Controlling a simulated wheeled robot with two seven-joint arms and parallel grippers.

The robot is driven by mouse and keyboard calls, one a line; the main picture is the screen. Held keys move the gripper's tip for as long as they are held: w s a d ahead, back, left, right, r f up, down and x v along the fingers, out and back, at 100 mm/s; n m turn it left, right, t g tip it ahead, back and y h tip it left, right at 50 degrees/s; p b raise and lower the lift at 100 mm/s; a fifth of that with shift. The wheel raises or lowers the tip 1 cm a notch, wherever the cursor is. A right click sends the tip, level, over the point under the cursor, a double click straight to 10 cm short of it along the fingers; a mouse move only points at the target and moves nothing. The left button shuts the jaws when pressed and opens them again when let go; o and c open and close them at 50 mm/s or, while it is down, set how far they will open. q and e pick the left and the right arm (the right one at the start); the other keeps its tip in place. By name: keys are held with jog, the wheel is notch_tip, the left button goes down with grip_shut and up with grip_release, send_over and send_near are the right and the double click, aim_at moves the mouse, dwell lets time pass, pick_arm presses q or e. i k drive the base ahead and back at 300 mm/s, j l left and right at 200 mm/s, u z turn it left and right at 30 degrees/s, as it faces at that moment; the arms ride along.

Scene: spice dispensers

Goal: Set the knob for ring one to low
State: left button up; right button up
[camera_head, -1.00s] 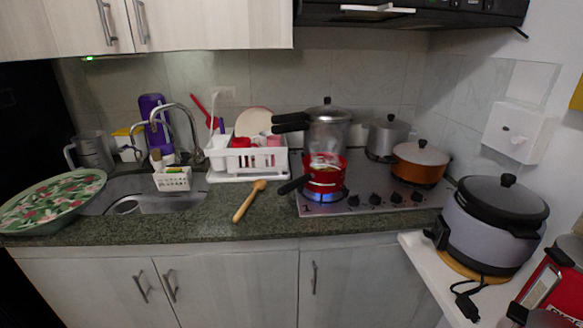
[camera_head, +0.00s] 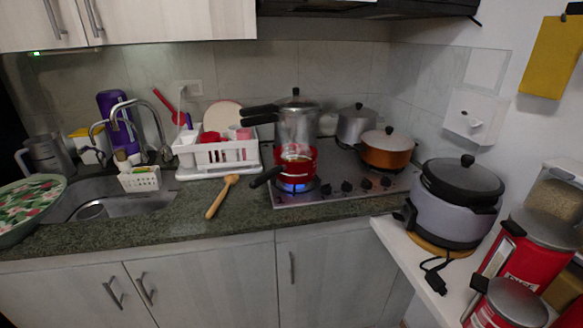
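The steel gas hob (camera_head: 312,199) is set in the counter at the centre right. A row of several black knobs (camera_head: 346,186) runs along its front right part. I cannot tell which knob belongs to ring one, and the knob markings are too small to read. A blue flame (camera_head: 298,187) burns at the front left burner, under a red pot (camera_head: 296,163) with a black handle. A tall pressure cooker (camera_head: 297,122), a steel pot (camera_head: 356,126) and an orange pot (camera_head: 386,151) stand behind and to the right. Neither gripper is in view.
The red pot's handle (camera_head: 265,178) sticks out left over the counter. A wooden spoon (camera_head: 221,196) lies left of the hob. A slow cooker (camera_head: 457,203) stands on a white shelf at the right, near red canisters (camera_head: 535,257). The dish rack (camera_head: 217,152) is behind.

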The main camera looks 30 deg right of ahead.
aim_at(326, 189)
jog(key=z, duration=1.35)
jog(key=j+z, duration=0.15)
jog(key=j, duration=0.2)
jog(key=k+j+z, duration=0.2)
jog(key=i+j, duration=0.05)
jog(key=j, duration=0.05)
